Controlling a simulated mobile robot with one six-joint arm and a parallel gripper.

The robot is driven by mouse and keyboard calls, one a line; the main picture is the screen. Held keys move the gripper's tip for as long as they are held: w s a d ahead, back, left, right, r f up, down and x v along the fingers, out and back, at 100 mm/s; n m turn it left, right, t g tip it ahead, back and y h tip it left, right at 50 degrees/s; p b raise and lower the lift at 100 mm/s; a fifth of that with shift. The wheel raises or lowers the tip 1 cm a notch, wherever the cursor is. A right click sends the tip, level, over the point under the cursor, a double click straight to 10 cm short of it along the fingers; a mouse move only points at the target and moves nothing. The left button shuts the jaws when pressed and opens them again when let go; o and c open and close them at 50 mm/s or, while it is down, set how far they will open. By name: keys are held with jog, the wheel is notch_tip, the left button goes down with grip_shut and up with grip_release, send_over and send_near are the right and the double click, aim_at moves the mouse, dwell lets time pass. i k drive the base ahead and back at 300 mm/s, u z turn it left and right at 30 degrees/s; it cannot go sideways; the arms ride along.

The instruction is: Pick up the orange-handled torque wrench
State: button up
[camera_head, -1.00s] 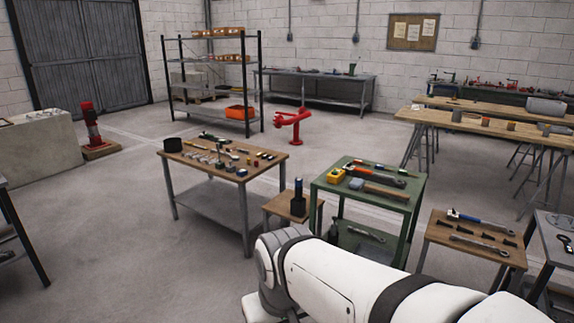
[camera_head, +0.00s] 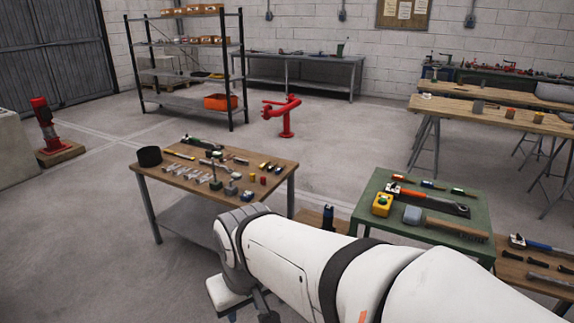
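An orange-handled tool (camera_head: 428,199) with a long dark body lies on the green table (camera_head: 383,236) at the right. It looks like the orange-handled wrench, but its exact type is too small to tell. It lies behind a hammer with a wooden handle (camera_head: 457,228) and a yellow box-shaped item (camera_head: 382,204). My white arm crosses the lower middle and right of the picture, in front of the green table's near edge. The arm's far end bends down at the bottom of the picture, left of the green table. My gripper's fingers are not visible.
A wooden table (camera_head: 157,178) with many small tools stands left of my arm. A small table with a blue-handled tool (camera_head: 540,244) is at the right edge. A red pipe stand (camera_head: 285,118) stands behind.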

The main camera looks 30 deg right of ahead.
aim_at(396, 191)
jog(key=i, duration=1.45)
jog(key=z, duration=2.75)
jog(key=i, duration=1)
jog(key=u, duration=0.05)
